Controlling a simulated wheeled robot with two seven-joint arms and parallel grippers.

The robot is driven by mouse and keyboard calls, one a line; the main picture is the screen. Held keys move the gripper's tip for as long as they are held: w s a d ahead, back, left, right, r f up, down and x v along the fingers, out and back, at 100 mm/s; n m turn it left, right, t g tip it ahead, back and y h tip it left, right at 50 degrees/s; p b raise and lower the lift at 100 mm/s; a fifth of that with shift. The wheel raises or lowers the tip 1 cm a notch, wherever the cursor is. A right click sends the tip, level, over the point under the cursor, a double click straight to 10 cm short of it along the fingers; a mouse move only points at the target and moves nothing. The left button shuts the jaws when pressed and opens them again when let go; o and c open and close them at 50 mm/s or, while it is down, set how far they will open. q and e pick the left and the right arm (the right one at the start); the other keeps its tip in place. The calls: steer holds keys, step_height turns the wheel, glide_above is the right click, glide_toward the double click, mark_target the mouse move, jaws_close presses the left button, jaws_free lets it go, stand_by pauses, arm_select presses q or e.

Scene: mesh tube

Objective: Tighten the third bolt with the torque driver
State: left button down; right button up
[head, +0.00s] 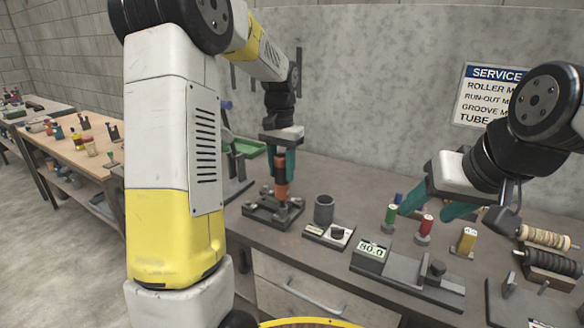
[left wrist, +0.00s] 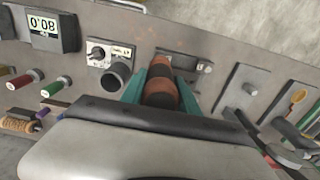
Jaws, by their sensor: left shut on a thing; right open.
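My left gripper (head: 281,160) points down and is shut on the torque driver (head: 282,182), which has an orange and dark handle. The driver stands about upright over a dark metal fixture (head: 262,214) with several bolts at its edges. Its tip is at or just above the fixture; I cannot tell if it touches a bolt, nor which bolt is the third. In the left wrist view the driver (left wrist: 160,88) sits between the teal fingers (left wrist: 160,92), and the gripper body hides much of the bench. My right gripper (head: 428,204) is open and empty above the bench at the right.
A grey cup (head: 324,208) and a small control box (head: 329,235) stand right of the fixture.

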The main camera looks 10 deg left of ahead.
mark_target(281, 155)
arm_select(q)
steer(key=shift+f, duration=0.85)
stand_by(1.7)
steer(key=shift+r, duration=0.2)
stand_by(0.6)
steer(key=shift+r, duration=2.9)
